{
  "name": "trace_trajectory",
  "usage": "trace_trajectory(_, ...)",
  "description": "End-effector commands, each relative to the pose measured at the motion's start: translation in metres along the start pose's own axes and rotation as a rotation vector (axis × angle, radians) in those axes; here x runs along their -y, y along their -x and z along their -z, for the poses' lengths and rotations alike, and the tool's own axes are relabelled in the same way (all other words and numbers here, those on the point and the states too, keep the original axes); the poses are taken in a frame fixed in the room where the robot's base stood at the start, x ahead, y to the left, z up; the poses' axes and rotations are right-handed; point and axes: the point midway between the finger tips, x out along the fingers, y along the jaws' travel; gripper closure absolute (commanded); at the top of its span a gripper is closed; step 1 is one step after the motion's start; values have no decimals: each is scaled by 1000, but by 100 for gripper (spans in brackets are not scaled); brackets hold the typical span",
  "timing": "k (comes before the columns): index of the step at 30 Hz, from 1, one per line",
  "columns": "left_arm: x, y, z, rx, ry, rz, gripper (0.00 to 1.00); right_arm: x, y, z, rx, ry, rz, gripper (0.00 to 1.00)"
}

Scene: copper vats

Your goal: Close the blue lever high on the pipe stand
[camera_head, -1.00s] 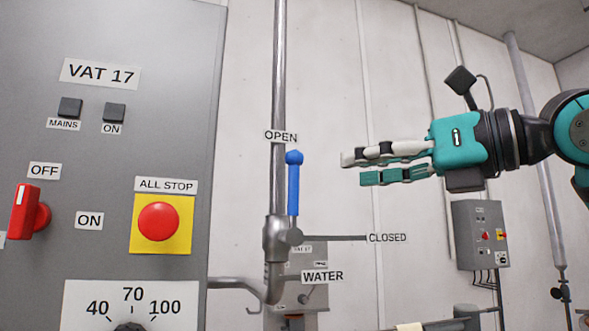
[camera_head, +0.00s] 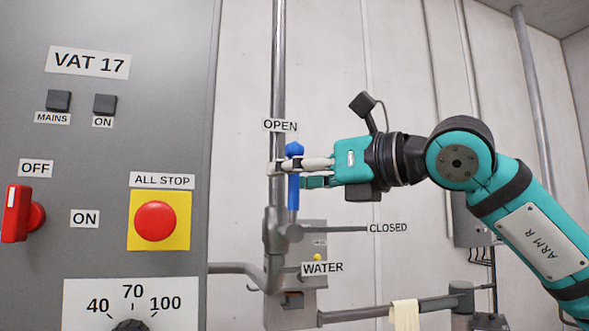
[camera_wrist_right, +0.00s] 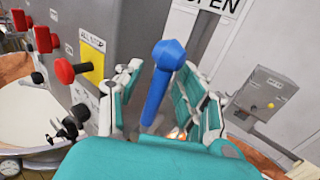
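The blue lever (camera_head: 293,199) stands upright on the pipe stand (camera_head: 277,222), its knob just below the OPEN label (camera_head: 280,125). The CLOSED label (camera_head: 387,228) is on a thin rod pointing right from the lever's pivot. My right gripper (camera_head: 288,174) is at the upper part of the lever, its fingers reaching past it from the right. In the right wrist view the lever (camera_wrist_right: 158,90) stands between the two spread fingers, with a gap visible on both sides. My left gripper is not in view.
The grey VAT 17 panel (camera_head: 110,130) stands close on the left, with a red ALL STOP button (camera_head: 155,221) and a red switch (camera_head: 17,213). A WATER label (camera_head: 322,268) hangs below the lever. A cloth (camera_head: 405,315) hangs over a pipe at lower right.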

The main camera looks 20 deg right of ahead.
Motion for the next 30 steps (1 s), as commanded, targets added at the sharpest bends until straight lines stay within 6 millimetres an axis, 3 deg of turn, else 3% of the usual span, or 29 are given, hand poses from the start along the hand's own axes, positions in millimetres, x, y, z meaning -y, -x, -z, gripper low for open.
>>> trace_trajectory(1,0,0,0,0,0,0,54,0,0,0,0,0,0,69)
trace_trajectory(9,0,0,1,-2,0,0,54,0,0,0,0,1,-1,100)
trace_trajectory(30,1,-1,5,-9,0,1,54,0,3,-3,11,-1,1,100)
